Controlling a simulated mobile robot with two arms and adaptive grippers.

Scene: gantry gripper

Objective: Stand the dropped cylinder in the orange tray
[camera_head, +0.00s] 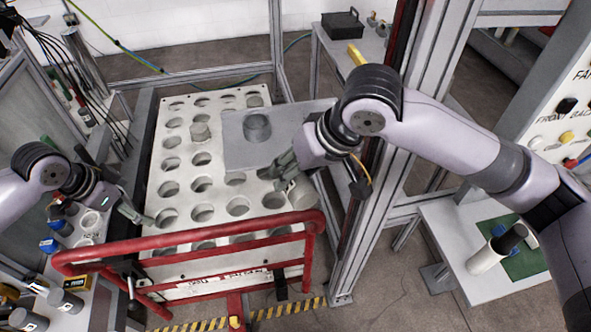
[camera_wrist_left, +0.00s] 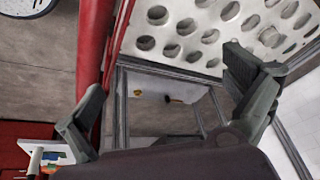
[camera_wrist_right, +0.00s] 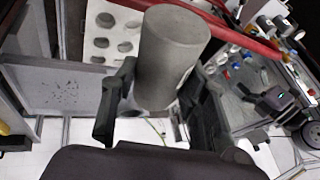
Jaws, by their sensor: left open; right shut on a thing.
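My right gripper (camera_head: 292,172) is shut on a grey cylinder (camera_wrist_right: 170,55), above the right side of the white perforated plate. The cylinder also shows below the fingers in the head view (camera_head: 300,193), slightly tilted. My left gripper (camera_head: 138,212) is open and empty at the plate's left front edge, near the red rail. Its spread fingers show in the left wrist view (camera_wrist_left: 170,100). I cannot make out an orange tray in any view.
The white plate (camera_head: 183,205) has rows of mostly empty holes. A red rail (camera_head: 190,236) crosses the front. A metal post (camera_head: 375,190) stands right.

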